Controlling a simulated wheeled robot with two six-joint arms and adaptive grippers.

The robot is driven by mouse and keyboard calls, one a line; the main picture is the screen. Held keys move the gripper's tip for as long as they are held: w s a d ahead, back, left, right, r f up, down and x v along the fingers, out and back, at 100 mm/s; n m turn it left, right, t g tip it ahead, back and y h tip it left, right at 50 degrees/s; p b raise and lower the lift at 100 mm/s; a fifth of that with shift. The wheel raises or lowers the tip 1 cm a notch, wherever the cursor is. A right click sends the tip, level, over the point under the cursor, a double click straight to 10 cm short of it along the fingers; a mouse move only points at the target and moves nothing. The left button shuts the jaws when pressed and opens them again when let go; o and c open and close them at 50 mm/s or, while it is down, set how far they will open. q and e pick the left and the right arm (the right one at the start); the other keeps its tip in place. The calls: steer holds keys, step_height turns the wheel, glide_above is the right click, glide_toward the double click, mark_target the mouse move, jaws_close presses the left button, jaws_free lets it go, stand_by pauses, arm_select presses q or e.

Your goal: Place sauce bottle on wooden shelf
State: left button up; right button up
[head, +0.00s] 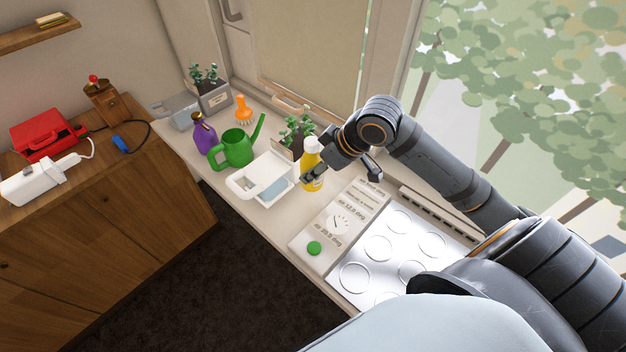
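A yellow bottle with a pale top (311,150) stands upright on the counter beside the white open box; I take it to be the sauce bottle. My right gripper (345,176) comes in from the right, just right of the bottle. Its fingers are spread apart, and one finger overlaps the bottle's middle in the picture. I cannot tell whether it touches the bottle. The wooden shelf (38,36) is on the wall at the top left, with a small stack of light pieces on it. My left gripper is out of view.
A white box (247,187), green watering can (236,150), purple bottle (204,135), orange brush (243,110) and potted plants crowd the counter left of the yellow bottle. A hob (390,250) lies in front. A wooden cabinet (110,205) holds a red case (45,135) below the shelf.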

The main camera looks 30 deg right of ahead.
steer(key=w+f, duration=0.2)
steer(key=f, duration=0.1)
steer(key=shift+w+d+f, duration=0.25)
steer(key=shift+w+d, duration=0.15)
step_height(320, 180, down, 3)
steer(key=shift+r+p, duration=0.2)
steer(key=shift+p, duration=0.1)
steer(key=shift+f, duration=0.3)
steer(key=o, duration=1.3)
steer(key=shift+f, duration=0.15)
steer(key=p+v, duration=1.2)
steer(key=shift+r, duration=0.2)
